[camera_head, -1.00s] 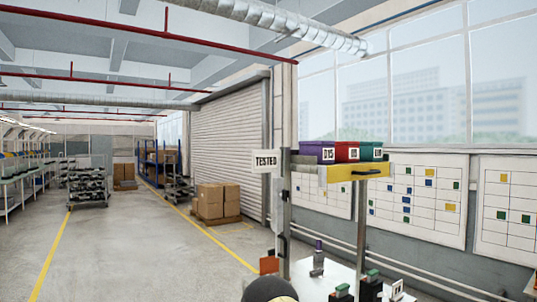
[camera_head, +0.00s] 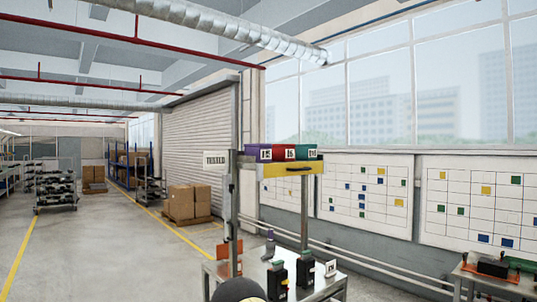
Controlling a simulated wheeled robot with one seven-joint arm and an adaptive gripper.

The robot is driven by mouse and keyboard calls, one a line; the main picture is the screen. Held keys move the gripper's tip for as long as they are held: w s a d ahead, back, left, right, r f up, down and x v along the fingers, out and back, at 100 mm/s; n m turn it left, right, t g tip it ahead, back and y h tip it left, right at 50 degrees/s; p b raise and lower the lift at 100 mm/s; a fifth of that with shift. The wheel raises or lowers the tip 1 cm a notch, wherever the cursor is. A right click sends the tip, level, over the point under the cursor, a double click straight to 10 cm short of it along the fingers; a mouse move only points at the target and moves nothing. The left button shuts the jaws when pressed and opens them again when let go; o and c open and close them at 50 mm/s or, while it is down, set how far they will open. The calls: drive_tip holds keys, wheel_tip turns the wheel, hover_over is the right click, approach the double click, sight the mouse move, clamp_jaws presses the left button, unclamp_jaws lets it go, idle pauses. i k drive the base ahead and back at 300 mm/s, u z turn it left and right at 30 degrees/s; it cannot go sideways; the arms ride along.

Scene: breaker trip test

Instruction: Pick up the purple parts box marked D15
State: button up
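The purple parts box (camera_head: 252,152) stands at the left end of a raised yellow-fronted shelf (camera_head: 275,170). Its white front label is small and hard to read in this frame. A red box (camera_head: 283,148) stands close beside it on the right, and a green box (camera_head: 306,147) stands beyond that. A dark rounded part, likely of my own arm, shows at the bottom edge. My gripper's fingers are not in view.
The shelf stands on posts above a metal table (camera_head: 325,283) bearing dark devices (camera_head: 277,280). A "TESTED" sign (camera_head: 216,160) hangs at the shelf's left. Another bench (camera_head: 497,287) is at the lower right. Open floor (camera_head: 90,260) lies left.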

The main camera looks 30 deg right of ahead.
sight(263, 152)
drive_tip(key=z, duration=0.95)
drive_tip(key=i, duration=0.1)
drive_tip(key=u, duration=0.05)
